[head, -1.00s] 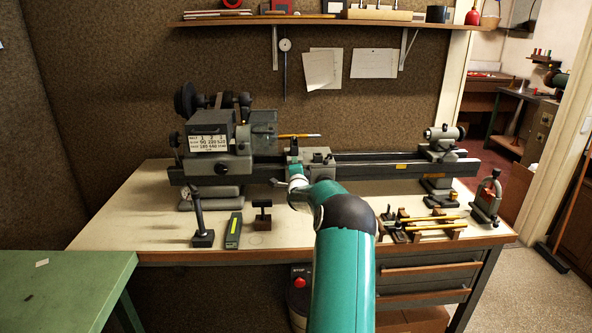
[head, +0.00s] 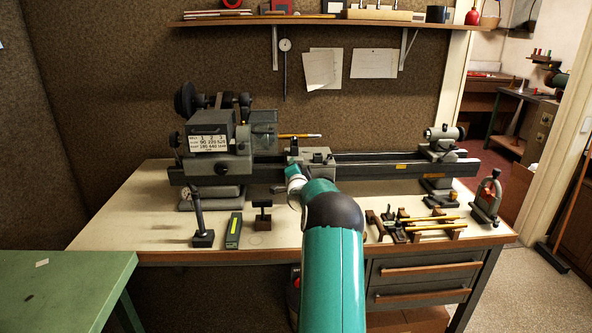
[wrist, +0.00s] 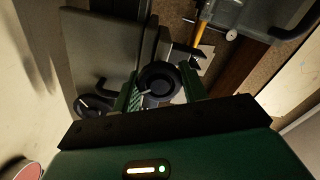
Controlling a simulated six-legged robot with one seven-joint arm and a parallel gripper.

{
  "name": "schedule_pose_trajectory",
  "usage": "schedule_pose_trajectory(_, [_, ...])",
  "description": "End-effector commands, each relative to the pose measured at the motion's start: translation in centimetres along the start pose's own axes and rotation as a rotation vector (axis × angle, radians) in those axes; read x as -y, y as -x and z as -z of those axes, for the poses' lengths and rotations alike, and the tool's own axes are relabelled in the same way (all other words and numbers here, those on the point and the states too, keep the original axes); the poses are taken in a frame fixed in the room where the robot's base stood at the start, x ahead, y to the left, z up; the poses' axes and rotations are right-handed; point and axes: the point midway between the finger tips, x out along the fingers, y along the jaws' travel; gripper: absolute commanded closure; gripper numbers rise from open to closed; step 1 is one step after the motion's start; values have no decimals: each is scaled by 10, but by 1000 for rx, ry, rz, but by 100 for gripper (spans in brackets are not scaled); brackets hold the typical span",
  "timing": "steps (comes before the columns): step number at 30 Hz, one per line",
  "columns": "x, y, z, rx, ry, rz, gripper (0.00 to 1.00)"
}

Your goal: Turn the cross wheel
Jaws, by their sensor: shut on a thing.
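The cross wheel (wrist: 160,84) is a dark round handwheel with a paler hub, on the grey lathe carriage. In the wrist view it sits between the two green fingers of my gripper (wrist: 161,78), which is shut on it. A second dark wheel with a crank handle (wrist: 92,106) is to its left. In the head view the carriage (head: 318,157) shows on the lathe bed just beyond my arm. My arm hides the cross wheel and most of the gripper there.
The lathe headstock (head: 212,140) is at left and the tailstock (head: 440,150) at right. On the bench front stand a dark upright tool (head: 200,220), a grey-green block (head: 234,230) and a rack with brass rods (head: 430,223). A green table (head: 60,285) is at lower left.

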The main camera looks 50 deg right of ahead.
Motion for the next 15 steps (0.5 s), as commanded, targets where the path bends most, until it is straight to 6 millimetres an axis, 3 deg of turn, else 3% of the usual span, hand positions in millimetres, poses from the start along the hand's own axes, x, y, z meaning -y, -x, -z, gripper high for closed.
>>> schedule_pose_trajectory(2, [-1,0,0,1,-1,-1,80])
schedule_pose_trajectory(3, [-1,0,0,1,-1,-1,49])
schedule_pose_trajectory(5, [0,0,0,1,-1,-1,38])
schedule_pose_trajectory(15, [0,1,0,0,-2,0,35])
